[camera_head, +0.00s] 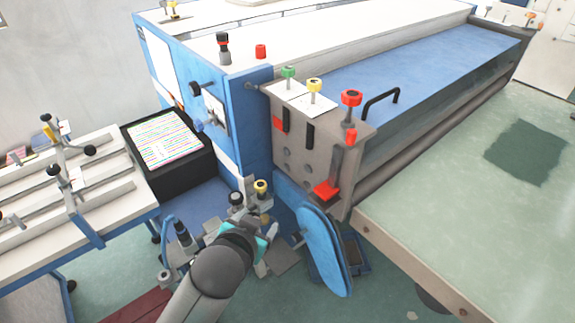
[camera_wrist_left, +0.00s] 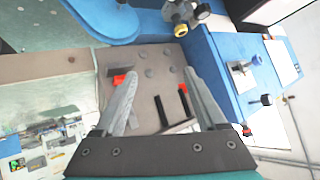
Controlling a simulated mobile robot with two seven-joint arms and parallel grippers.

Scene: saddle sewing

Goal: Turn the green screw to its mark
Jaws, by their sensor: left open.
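The green screw (camera_head: 288,72) stands upright on the top of the grey end block (camera_head: 310,145), over a small white plate (camera_head: 285,88). Its mark is too small to make out. It stands left of a yellow screw (camera_head: 314,86) and a red screw (camera_head: 350,98). My left gripper is low in front of the block, well below and apart from the green screw; my own wrist hides most of it in the head view. In the left wrist view the gripper (camera_wrist_left: 160,75) is open and empty, its two fingers spread before the slotted block face. I cannot make out the green screw there.
A black handle (camera_head: 381,98) rises from the blue cover right of the screws. A red knob (camera_head: 261,51) and a dark knob stand on the machine top behind. A blue oval panel (camera_head: 322,250) hangs below the block. The green table (camera_head: 450,200) lies right.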

